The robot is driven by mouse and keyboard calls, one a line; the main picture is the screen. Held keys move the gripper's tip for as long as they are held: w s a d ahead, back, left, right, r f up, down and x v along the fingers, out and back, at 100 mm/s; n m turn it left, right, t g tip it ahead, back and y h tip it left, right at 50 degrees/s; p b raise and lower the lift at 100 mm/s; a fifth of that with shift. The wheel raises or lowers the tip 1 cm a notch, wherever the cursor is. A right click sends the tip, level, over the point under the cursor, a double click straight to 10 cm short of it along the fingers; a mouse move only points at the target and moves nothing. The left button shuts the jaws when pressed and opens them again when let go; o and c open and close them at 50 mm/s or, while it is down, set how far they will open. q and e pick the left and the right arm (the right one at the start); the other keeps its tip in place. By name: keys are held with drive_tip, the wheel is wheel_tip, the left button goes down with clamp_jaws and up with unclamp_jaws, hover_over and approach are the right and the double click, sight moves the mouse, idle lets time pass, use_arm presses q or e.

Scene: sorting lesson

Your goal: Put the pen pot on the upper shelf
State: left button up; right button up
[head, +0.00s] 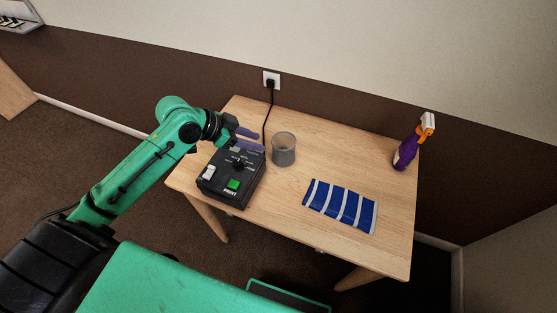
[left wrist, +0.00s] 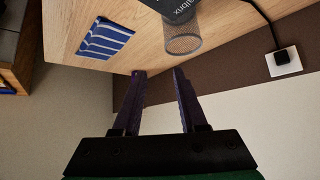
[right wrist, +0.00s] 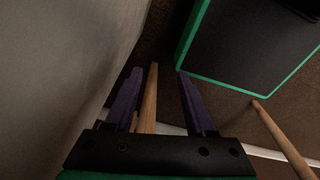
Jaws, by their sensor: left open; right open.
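The pen pot, a grey mesh cup (head: 284,150), stands upright and empty-looking on the wooden table (head: 275,215), right of the black box. It also shows in the left wrist view (left wrist: 183,44), beyond and slightly right of the fingertips. My left gripper (head: 262,141) is open and empty, with its purple fingers pointing toward the pot, a short gap away. My right gripper (right wrist: 159,74) is open and empty, low beside a wall, away from the pot; the head view does not show it.
A black box with a green button (head: 233,186) sits just below my left gripper. A blue-and-white striped sheet (head: 340,206) lies at the front right, and a purple spray bottle (head: 407,152) stands at the right edge. A cable hangs from the wall socket (head: 271,79) behind the pot.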

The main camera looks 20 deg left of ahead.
use_arm(q)
drive_tip(key=p, duration=0.1)
approach(292, 150)
drive_tip(key=p+x, duration=0.1)
drive_tip(key=x, duration=0.6)
drive_tip(key=shift+w+a+f+p, duration=0.1)
drive_tip(key=shift+a+f+p, duration=0.05)
drive_tip(key=shift+p, duration=0.2)
clamp_jaws()
use_arm(e)
drive_tip(key=r, duration=0.1)
drive_tip(key=a+r, duration=0.1)
drive_tip(key=r, duration=0.1)
drive_tip(key=shift+w, duration=0.15)
drive_tip(key=shift+a, duration=0.2)
